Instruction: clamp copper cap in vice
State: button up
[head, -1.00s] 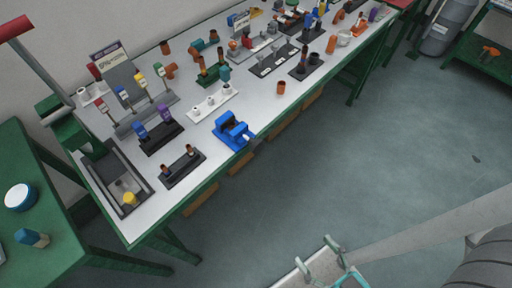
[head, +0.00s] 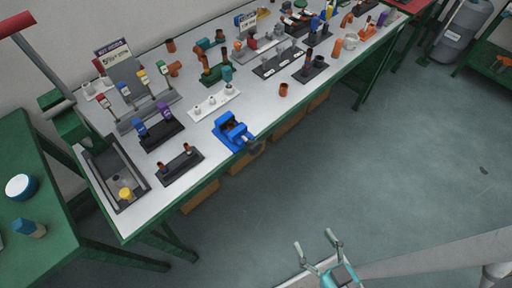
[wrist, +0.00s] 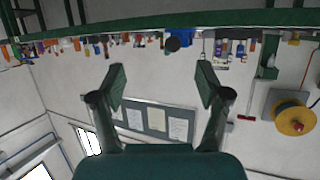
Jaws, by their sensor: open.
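The blue vice (head: 232,132) stands at the front edge of the long white-topped bench, and its dark round handle end sticks out over the edge. It also shows at the top of the wrist view (wrist: 178,33), where the room appears upside down. I cannot tell whether anything is between its jaws. A short copper-coloured piece (head: 284,89), possibly the copper cap, stands on the bench to the right of the vice. My gripper (head: 314,240) is open and empty over the floor, well in front of the bench. Its two spread fingers also show in the wrist view (wrist: 161,84).
The bench top (head: 262,108) is bare between the vice and the copper piece. Racks, a black holder (head: 180,166) and a grey tray (head: 116,182) fill the left end. A green side table (head: 50,205) stands at the left. The floor (head: 400,170) before the bench is clear.

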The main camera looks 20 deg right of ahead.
jog(key=x, duration=0.6)
jog(key=n+g+y, duration=0.1)
jog(key=n+y, duration=0.3)
jog(key=y, duration=0.1)
send_near(257, 150)
jog(key=x, duration=1.1)
jog(key=c, duration=1.2)
jog(key=shift+o, duration=0.2)
